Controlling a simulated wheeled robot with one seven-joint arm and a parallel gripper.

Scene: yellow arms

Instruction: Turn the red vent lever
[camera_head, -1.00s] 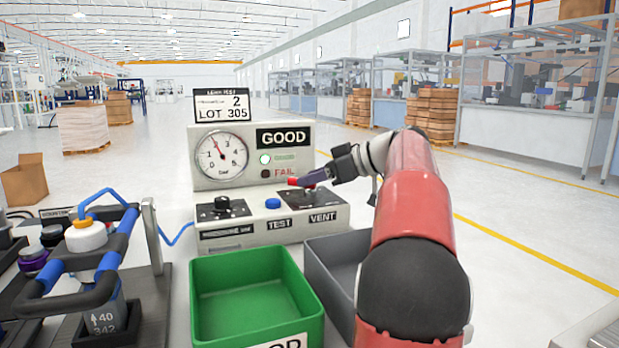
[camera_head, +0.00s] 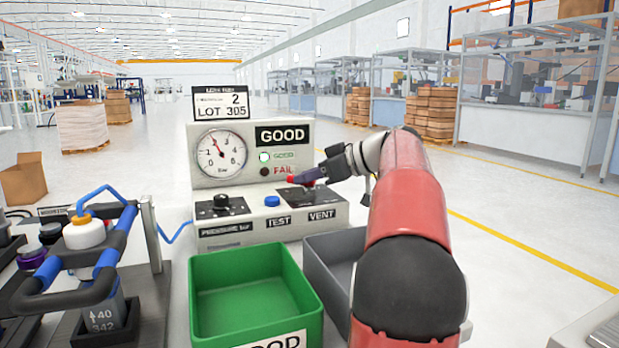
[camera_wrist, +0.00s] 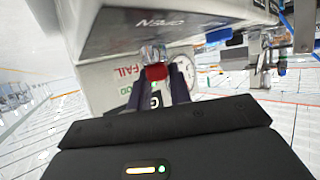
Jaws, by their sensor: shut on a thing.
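The leak test box (camera_head: 225,158) stands at the middle of the head view, with a gauge, a GOOD sign and a lit green lamp. Its red vent lever (camera_head: 292,180) is on the right part of the sloped panel, above the VENT label. My gripper (camera_head: 305,181) is at the lever from the right, its fingers shut on it. In the wrist view the red lever (camera_wrist: 157,72) sits between the two dark fingertips, in front of a clear or metallic piece. The fingers hide part of the lever in the head view.
A blue button (camera_head: 271,201) and a black knob (camera_head: 221,202) sit left of the lever. A green bin (camera_head: 262,313) and a grey bin (camera_head: 318,272) stand in front. A blue-handled fixture (camera_head: 90,272) holding a white-capped bottle is at left.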

